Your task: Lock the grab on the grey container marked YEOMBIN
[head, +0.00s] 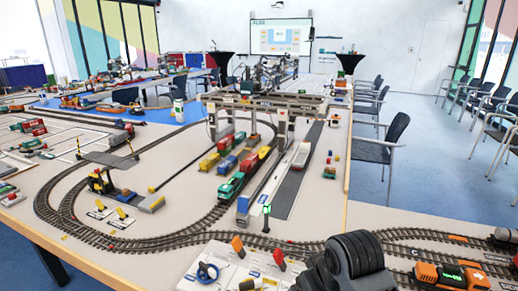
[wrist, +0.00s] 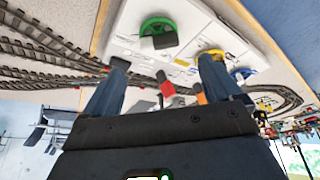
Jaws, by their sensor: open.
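The gantry crane (head: 265,103) spans the tracks and a dark road lane mid-table in the head view. A pale grey, container-like load (head: 301,155) sits in that lane; I cannot read any marking, so I cannot tell if it is YEOMBIN. I cannot make out the grab. A white control panel (head: 222,262) at the front carries an orange lever (head: 238,245), a red lever (head: 279,259) and a blue wheel (head: 207,272). In the wrist view my gripper (wrist: 160,64) is open and empty above the panel, which also has a green wheel (wrist: 158,27).
Trains with red, yellow, blue and green loads stand under the crane. An orange locomotive (head: 452,275) is on the front right track. Chairs (head: 380,140) stand right of the table.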

